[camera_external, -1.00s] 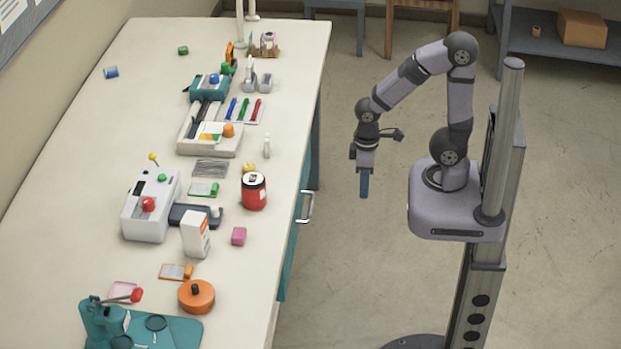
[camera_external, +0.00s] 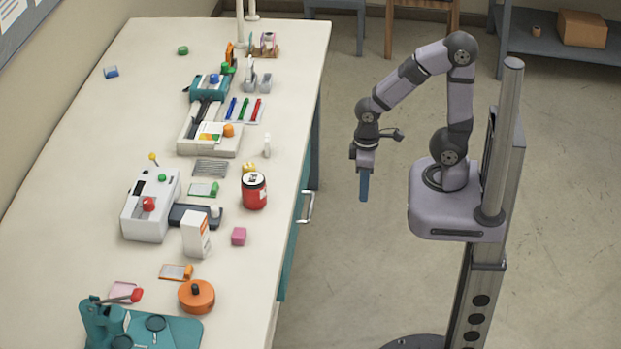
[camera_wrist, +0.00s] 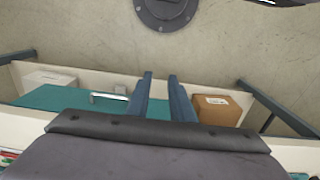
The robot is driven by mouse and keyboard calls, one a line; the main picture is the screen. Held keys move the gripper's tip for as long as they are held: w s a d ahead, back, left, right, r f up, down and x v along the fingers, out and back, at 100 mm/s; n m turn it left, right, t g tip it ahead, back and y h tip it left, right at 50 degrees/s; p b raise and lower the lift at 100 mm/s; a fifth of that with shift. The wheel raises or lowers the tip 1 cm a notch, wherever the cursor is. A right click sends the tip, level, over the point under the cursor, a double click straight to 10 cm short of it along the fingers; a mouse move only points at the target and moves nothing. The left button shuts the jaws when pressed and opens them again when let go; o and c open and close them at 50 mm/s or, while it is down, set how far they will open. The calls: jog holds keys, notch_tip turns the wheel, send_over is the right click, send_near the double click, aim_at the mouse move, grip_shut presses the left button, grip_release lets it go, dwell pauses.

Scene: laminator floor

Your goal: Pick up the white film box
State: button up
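The white film box (camera_external: 195,234) stands upright on the bench in the external view, with orange print on its right face. It is between the white machine and the pink cube. My gripper (camera_external: 364,198) hangs over the floor to the right of the bench, well apart from the box and pointing down. In the wrist view my gripper (camera_wrist: 162,78) shows two blue fingers with a gap between them and nothing held. The white film box cannot be made out in the wrist view.
Close to the box are a white machine with a red knob (camera_external: 143,214), a pink cube (camera_external: 239,236), a red jar (camera_external: 254,191) and an orange round pot (camera_external: 196,296). The bench edge with a metal handle (camera_external: 307,207) lies between my gripper and the box.

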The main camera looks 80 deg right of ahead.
jog(key=o, duration=1.1)
jog(key=shift+c, duration=0.2)
